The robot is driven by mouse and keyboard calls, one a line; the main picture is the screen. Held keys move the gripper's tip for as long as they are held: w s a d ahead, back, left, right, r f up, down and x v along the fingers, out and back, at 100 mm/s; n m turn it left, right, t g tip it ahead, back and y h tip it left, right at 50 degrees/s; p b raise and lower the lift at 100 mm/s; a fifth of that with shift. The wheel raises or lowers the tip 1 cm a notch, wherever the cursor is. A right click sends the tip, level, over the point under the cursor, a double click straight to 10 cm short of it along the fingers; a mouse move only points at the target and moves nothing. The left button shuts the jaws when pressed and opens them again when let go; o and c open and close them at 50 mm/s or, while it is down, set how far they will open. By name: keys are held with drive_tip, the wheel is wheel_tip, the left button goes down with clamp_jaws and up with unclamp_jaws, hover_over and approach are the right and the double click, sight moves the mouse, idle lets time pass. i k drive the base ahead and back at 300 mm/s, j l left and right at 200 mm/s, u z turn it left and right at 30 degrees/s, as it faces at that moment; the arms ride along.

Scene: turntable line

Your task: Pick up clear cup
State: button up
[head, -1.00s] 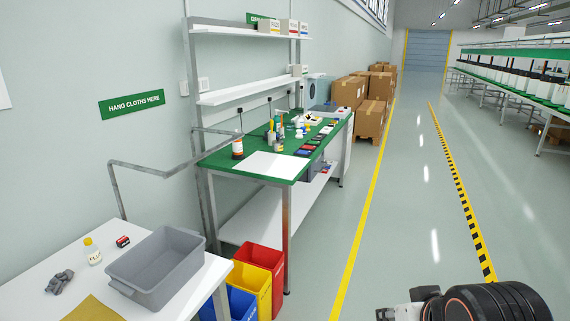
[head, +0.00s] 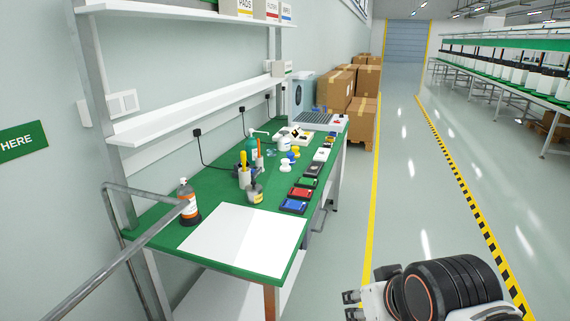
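I cannot make out a clear cup for certain on the green-topped bench (head: 150,222). A small holder (head: 244,179) with yellow-handled tools stands at the middle of the bench, and I cannot tell whether it is see-through. My gripper (head: 351,305) is at the bottom edge, right of the bench and over the floor. Its two fingertips show apart with nothing visible between them.
A white sheet (head: 243,238) covers the bench's near end. A bent metal rail (head: 115,268) crosses the near left. The aisle (head: 405,190) is clear.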

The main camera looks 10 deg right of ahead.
sight(272, 146)
drive_tip(key=i+l+u, duration=0.1)
drive_tip(key=i, duration=0.5)
drive_tip(key=i+l, duration=0.1)
drive_tip(key=l, duration=0.3)
drive_tip(key=i+l+u, duration=0.1)
drive_tip(key=l, duration=0.35)
drive_tip(key=i+l+u, duration=0.1)
drive_tip(key=l, duration=0.3)
drive_tip(key=i+l+u, duration=0.1)
drive_tip(key=i+l, duration=0.2)
drive_tip(key=i, duration=0.15)
drive_tip(key=i+l+u, duration=0.1)
drive_tip(key=i+l, duration=0.25)
drive_tip(key=i+j, duration=0.25)
drive_tip(key=i+j+u, duration=0.1)
drive_tip(key=i, duration=0.35)
drive_tip(key=j, duration=0.1)
